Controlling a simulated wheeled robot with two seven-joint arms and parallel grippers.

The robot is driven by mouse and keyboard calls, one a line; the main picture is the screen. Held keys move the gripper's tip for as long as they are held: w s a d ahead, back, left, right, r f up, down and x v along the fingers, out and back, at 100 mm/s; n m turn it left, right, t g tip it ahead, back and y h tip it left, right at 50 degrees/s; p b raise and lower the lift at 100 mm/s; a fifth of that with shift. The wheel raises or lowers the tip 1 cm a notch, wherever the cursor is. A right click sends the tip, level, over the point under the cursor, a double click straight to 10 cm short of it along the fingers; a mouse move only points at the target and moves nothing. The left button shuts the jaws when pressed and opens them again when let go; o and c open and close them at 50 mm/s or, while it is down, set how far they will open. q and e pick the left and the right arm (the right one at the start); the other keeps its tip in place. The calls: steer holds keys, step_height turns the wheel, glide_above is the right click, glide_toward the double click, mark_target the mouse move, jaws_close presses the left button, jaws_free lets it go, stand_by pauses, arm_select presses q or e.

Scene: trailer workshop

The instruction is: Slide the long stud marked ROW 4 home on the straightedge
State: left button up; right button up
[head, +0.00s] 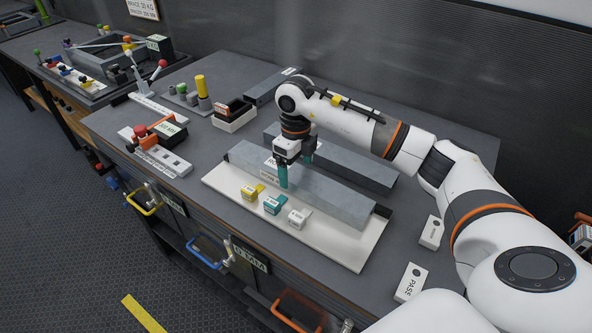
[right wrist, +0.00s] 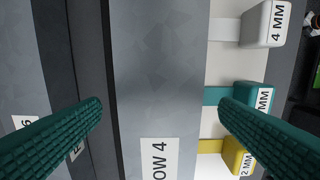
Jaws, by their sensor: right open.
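The long grey stud marked ROW 4 (head: 335,187) lies lengthwise on the white board (head: 325,250). Its label (right wrist: 160,158) shows in the right wrist view, on the stud's top face. My right gripper (head: 295,168) is over the stud left of its middle, with teal fingers on either side of it. In the right wrist view the open fingers (right wrist: 161,110) straddle the stud with a gap on both sides. I cannot tell which part is the straightedge. My left gripper is not in view.
Yellow (head: 252,191), teal (head: 274,204) and white (head: 299,217) spacer blocks sit along the stud's front side; their tabs reach toward it. A second grey stud (head: 370,174) lies behind. A PASS tag (head: 411,282) lies at the right. Fixtures crowd the left bench.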

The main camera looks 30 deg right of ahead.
mark_target(296, 174)
step_height(296, 174, up, 11)
steer(key=b, duration=0.2)
steer(key=shift+f, duration=0.15)
